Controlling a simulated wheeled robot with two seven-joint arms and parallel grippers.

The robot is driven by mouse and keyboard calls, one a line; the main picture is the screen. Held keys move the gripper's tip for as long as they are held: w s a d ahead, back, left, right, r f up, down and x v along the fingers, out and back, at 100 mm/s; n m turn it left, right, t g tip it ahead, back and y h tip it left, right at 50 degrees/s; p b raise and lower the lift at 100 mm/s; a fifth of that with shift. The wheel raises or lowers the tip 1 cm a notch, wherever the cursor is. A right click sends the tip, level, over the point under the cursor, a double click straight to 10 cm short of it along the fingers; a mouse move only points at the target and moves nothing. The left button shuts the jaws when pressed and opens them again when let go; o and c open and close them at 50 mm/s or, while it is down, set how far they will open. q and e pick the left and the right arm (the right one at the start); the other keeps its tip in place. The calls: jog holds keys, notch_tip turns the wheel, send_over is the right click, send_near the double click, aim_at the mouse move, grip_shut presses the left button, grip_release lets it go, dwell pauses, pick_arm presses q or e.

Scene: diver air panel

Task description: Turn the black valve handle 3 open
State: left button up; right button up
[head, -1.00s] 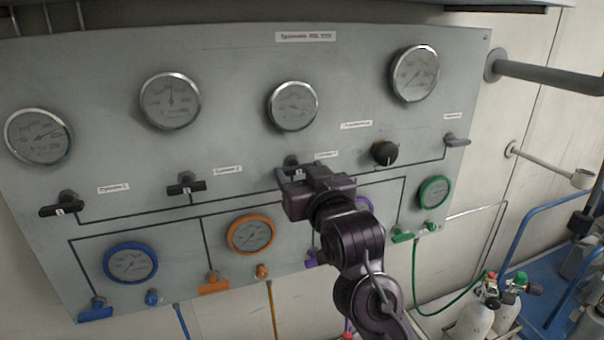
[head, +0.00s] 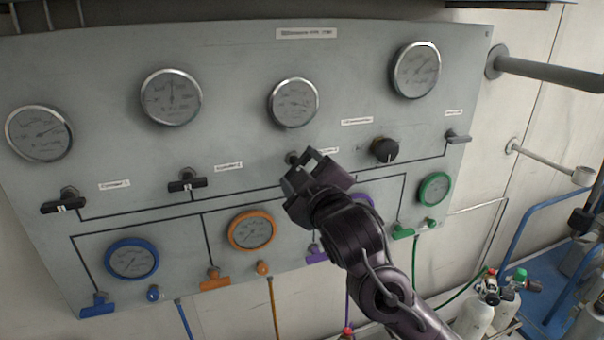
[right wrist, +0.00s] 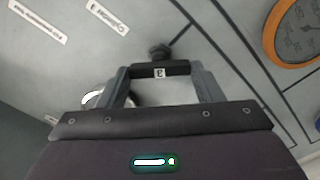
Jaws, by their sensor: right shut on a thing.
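The black valve handle 3 (right wrist: 160,70), with a small white tag marked 3, lies across between my right gripper's fingertips in the right wrist view. The fingers close on its two ends. In the head view my right gripper (head: 306,168) is at the panel below the third gauge and mostly hides the handle; the valve stem (head: 292,158) shows just above it. The handle sits at a slant to the black pipe lines painted on the panel. My left gripper is not in view.
Black handles 1 (head: 63,205) and 2 (head: 187,184) are to the left on the grey panel (head: 230,60). Coloured gauges and valves sit below. A grey pipe (head: 550,77) sticks out at right.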

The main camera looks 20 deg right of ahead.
jog(key=n+b, duration=0.3)
jog(key=n, duration=0.3)
jog(key=shift+f, duration=0.15)
jog(key=shift+n, duration=0.4)
jog(key=o, duration=1)
jog(key=s+b, duration=0.2)
jog(key=s, duration=0.5)
jog(key=shift+s, duration=0.4)
jog(key=shift+d, duration=0.1)
